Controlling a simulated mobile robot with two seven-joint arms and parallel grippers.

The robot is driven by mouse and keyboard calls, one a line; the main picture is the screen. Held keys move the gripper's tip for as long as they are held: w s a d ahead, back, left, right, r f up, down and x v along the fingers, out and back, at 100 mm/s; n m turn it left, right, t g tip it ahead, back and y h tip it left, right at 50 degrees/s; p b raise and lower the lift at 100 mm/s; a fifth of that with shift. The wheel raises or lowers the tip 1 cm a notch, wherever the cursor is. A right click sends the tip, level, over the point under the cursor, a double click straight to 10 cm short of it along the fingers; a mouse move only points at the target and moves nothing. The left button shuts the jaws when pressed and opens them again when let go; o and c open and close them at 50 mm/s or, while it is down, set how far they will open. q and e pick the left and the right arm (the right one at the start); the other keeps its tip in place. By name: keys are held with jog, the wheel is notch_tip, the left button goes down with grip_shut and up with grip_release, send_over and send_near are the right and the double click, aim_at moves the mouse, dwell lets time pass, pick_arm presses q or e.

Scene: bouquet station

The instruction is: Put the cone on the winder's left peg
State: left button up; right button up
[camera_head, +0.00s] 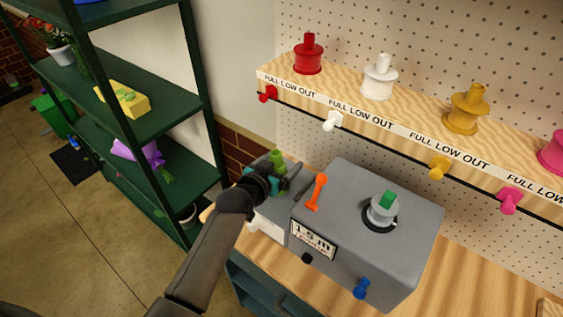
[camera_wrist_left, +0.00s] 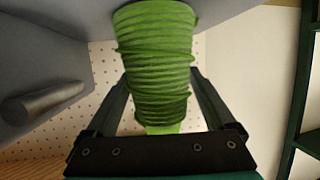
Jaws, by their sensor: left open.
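The cone, wound with green cord (camera_wrist_left: 155,60), stands out large in the left wrist view, between the two fingers of my left gripper (camera_wrist_left: 160,95). The fingers are open, one on each side of it; I cannot tell whether they touch it. A small green part of it shows in the head view (camera_head: 278,158) beside my left gripper (camera_head: 284,180). The winder (camera_head: 345,205) is a grey box with a "1.5 m" label. A grey peg (camera_wrist_left: 45,102) sticks out at left in the left wrist view, apart from the cone. My right gripper is out of view.
The winder has an orange lever (camera_head: 316,192), a grey spool with a green top (camera_head: 382,210) and a blue knob (camera_head: 361,288). Behind it a wooden shelf (camera_head: 400,118) holds coloured spools. A dark green rack (camera_head: 165,112) stands at left. Bare bench (camera_head: 470,280) lies right.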

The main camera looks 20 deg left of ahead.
pick_arm(q)
jog(key=shift+r, duration=0.15)
jog(key=p+v, duration=0.1)
jog(key=v, duration=1.1)
dwell(1.5)
